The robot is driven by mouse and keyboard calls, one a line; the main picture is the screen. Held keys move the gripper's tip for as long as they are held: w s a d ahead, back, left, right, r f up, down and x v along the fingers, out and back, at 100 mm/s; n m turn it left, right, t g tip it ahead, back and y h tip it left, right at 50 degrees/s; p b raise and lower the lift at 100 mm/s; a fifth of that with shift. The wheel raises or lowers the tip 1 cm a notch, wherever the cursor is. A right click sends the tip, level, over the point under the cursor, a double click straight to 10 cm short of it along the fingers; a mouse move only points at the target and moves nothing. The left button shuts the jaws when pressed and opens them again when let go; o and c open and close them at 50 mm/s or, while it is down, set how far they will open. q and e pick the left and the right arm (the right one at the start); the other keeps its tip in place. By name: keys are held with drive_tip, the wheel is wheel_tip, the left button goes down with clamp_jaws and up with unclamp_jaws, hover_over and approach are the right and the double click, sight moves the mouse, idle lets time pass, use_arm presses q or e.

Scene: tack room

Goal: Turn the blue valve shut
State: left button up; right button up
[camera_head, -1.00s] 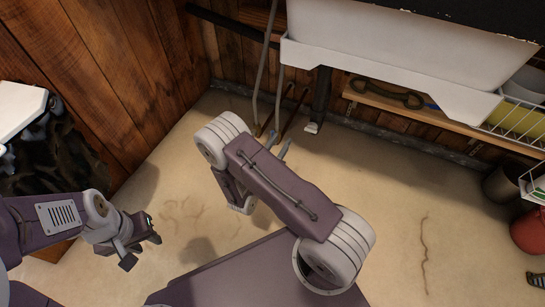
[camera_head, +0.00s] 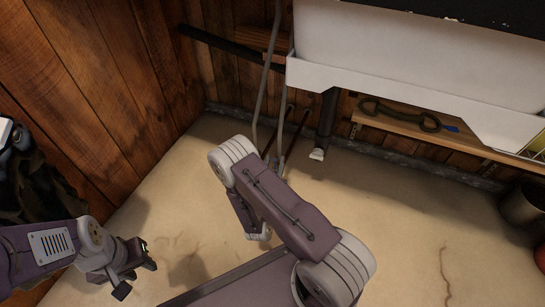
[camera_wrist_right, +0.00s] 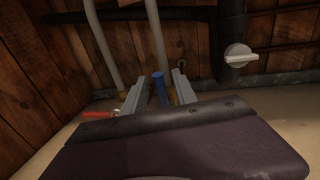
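The blue valve handle (camera_wrist_right: 160,88) stands upright in the right wrist view, in front of the pipes at the wall. My right gripper (camera_wrist_right: 157,92) is open, with one finger on each side of the blue handle and gaps visible between them. In the head view the right gripper (camera_head: 279,165) is mostly hidden behind my own arm, and the blue valve cannot be made out there. My left gripper (camera_head: 140,272) is open and empty at the lower left, far from the valve.
A red handle (camera_wrist_right: 98,115) sits just left of my right gripper. A white knob (camera_wrist_right: 238,55) is on the black pipe to the right. Grey pipes (camera_head: 266,85) rise beside the white sink (camera_head: 410,60). A shelf (camera_head: 400,119) holds a dark tool (camera_head: 398,115). Open floor (camera_head: 400,215) lies right.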

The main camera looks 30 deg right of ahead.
clamp_jaws()
idle(1.4)
